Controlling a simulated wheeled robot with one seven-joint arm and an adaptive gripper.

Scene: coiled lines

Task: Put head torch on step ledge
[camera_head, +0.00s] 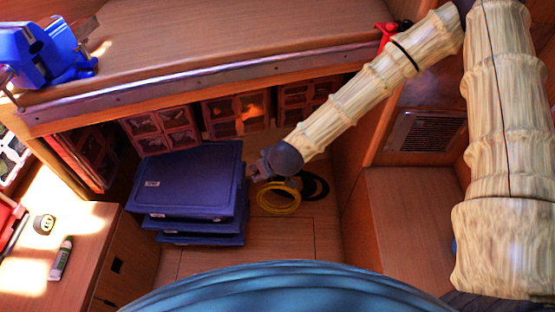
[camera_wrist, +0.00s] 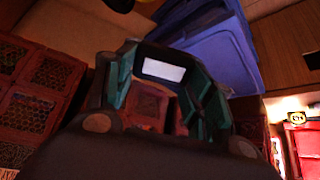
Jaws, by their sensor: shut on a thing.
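My gripper (camera_head: 262,172) is low over the floor, just right of the blue stacked bins. In the wrist view my gripper (camera_wrist: 160,88) has its teal-lined fingers apart around a dark thing with a white panel, which looks like the head torch (camera_wrist: 163,70). The fingers hide much of its outline, and it is too small to make out in the head view. A wooden step-like ledge (camera_head: 405,190) stands at the right, below a vent and apart from my gripper; I cannot tell for certain that it is the step ledge.
Blue bins (camera_head: 190,178) stand stacked left of my gripper. A yellow coil (camera_head: 279,199) and a black coil (camera_head: 316,186) lie on the floor. A workbench (camera_head: 200,45) overhangs the back. A left counter (camera_head: 85,240) holds small items. Some floor in front is clear.

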